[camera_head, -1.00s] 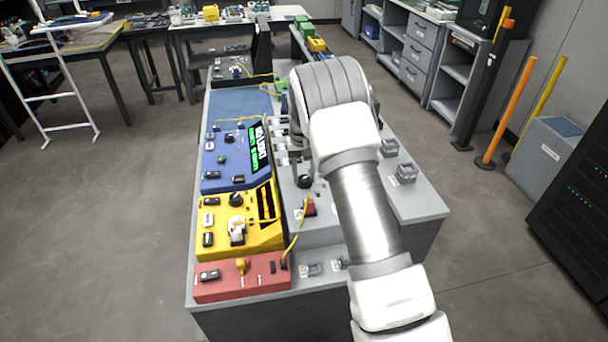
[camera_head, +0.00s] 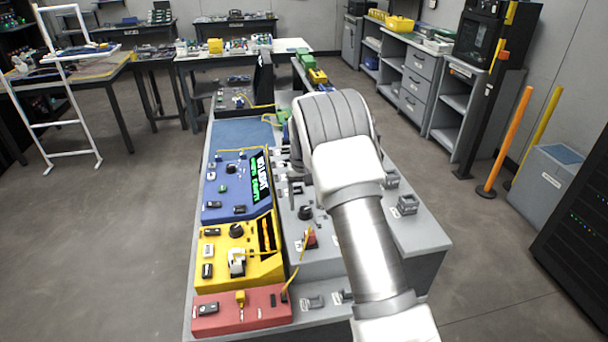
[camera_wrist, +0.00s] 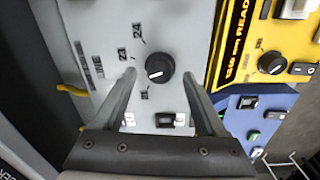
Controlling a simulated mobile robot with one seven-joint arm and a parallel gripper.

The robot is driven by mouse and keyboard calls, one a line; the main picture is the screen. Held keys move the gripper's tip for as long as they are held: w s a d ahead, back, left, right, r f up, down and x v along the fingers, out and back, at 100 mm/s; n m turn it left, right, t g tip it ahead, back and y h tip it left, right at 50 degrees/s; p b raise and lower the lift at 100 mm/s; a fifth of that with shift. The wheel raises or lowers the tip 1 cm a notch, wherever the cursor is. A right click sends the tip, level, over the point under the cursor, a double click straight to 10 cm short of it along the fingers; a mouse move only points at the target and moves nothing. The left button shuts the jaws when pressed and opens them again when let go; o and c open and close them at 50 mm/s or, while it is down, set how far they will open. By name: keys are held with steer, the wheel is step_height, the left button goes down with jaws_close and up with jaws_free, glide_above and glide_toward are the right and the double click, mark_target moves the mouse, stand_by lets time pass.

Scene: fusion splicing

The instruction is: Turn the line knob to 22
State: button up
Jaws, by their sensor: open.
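The line knob (camera_wrist: 160,69) is black and round with a white pointer mark, on a grey panel (camera_wrist: 100,30) marked LINE. Its mark points left and slightly down in the wrist view. Labels 24 and 23 show up and left of it; another label below it is too small to read. My gripper (camera_wrist: 160,76) is open, one finger on each side of the knob with a gap to both. The left finger hides part of the scale. I cannot tell how far the fingertips are above the panel. In the head view the knob (camera_head: 305,212) shows left of my arm.
A blue unit (camera_head: 225,205) with a green-lit display, a yellow unit (camera_head: 215,265) and a red unit (camera_head: 220,315) stand left of the grey panel. A yellow cable (camera_head: 298,262) runs from the red unit to a red part (camera_head: 310,238) near the knob.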

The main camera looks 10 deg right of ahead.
mark_target(303, 209)
step_height(303, 209, up, 16)
steer(key=shift+a+f+p, duration=0.15)
steer(key=shift+a+p, duration=0.1)
steer(key=shift+p, duration=0.1)
steer(key=s+r+t, duration=0.2)
steer(key=s+r, duration=0.5)
steer(key=s, duration=0.2)
steer(key=s+r+t, duration=0.1)
steer(key=s+r, duration=0.5)
steer(key=s, duration=0.4)
steer(key=s+f+n+t, duration=0.1)
steer(key=s+f, duration=0.3)
steer(key=s, duration=1.4)
steer(key=shift+s+d+t, duration=0.15)
steer(key=shift+d+t, duration=0.05)
steer(key=shift+t, duration=0.6)
